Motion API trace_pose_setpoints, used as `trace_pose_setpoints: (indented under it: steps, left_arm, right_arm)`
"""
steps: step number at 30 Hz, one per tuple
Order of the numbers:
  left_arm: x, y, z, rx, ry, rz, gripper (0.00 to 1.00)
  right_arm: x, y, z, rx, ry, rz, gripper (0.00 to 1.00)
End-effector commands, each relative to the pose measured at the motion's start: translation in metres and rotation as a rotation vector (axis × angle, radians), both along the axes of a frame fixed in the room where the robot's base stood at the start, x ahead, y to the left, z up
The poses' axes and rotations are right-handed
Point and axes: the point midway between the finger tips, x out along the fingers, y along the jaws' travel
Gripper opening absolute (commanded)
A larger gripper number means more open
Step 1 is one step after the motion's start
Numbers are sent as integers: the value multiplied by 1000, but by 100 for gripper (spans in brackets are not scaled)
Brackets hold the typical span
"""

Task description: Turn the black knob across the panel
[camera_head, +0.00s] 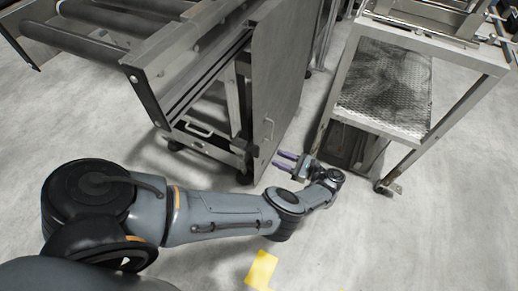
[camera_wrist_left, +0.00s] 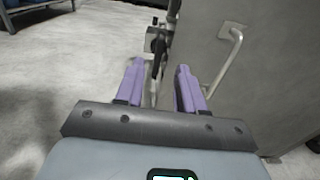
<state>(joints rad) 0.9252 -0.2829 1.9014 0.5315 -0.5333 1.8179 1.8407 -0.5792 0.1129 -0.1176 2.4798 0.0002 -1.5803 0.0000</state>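The grey panel (camera_head: 280,75) stands upright at the side of a roller-conveyor frame in the head view. It also fills the right of the left wrist view (camera_wrist_left: 265,75), with a bent metal handle (camera_wrist_left: 226,65) on it. My left gripper (camera_head: 285,161) is low in front of the panel's lower right edge. Its two purple fingers (camera_wrist_left: 160,85) are apart with nothing between them. A small dark fitting (camera_wrist_left: 157,45) shows beyond the fingertips, beside the panel's edge; I cannot tell whether it is the black knob. My right gripper is not in view.
The roller conveyor (camera_head: 100,45) stands on casters at the upper left. A metal stand with a textured plate (camera_head: 385,85) is at the upper right, close to my left wrist. A yellow floor mark (camera_head: 261,269) lies below my arm. The lower-right floor is clear.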

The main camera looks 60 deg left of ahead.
Motion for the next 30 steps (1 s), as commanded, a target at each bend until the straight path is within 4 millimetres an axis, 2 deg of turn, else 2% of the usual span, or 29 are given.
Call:
trace_pose_setpoints:
  steps: [1, 5, 15, 28, 29, 30]
  left_arm:
    - [-6, 7, 3, 0, 3, 5, 38]
    - [-19, 25, 3, 2, 4, 3, 38]
    - [-43, 60, 0, 1, 3, 2, 38]
    - [-48, 67, -1, 1, 4, 0, 38]
    - [-48, 67, -1, 1, 4, 0, 37]
    - [-48, 67, -1, 1, 4, 0, 31]
  right_arm:
    - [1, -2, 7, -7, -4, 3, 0]
    - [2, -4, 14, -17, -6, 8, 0]
    - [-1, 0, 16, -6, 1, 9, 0]
    - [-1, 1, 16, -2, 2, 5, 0]
    - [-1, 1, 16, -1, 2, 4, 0]
    - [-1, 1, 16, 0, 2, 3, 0]
